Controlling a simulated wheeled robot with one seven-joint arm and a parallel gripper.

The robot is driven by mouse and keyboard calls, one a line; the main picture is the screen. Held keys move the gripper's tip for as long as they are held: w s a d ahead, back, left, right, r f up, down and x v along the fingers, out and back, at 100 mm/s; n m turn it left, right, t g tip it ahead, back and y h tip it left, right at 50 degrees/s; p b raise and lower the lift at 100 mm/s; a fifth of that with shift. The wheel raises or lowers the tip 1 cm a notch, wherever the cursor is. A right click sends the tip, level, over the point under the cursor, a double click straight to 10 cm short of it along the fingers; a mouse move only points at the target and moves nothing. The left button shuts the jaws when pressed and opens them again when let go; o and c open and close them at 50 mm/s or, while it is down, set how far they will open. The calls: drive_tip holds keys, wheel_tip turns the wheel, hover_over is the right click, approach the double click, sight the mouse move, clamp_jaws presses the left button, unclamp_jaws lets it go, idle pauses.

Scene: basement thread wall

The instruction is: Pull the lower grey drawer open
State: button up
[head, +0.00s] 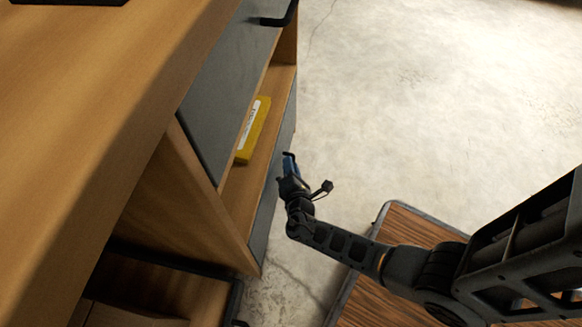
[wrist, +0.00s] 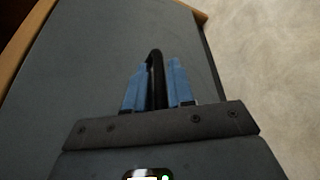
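The lower grey drawer (head: 272,205) is seen steeply from above in the head view, low on the wooden cabinet, and looks closed. Its grey front (wrist: 75,75) fills much of the wrist view. Its black handle (wrist: 155,68) stands between my gripper's two blue fingers, which are close together on either side of it. My gripper (head: 289,165) is at this drawer front in the head view, and also shows in the wrist view (wrist: 157,88). It looks shut on the handle. The handle's lower part is hidden behind the gripper body.
An upper grey drawer (head: 215,95) with a black handle (head: 280,17) sits above an open shelf holding a yellow box (head: 252,132). A wood-topped piece with a dark rim (head: 385,215) stands under my arm. Bare concrete floor (head: 420,100) lies to the right.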

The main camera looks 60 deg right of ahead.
clamp_jaws()
idle(0.4)
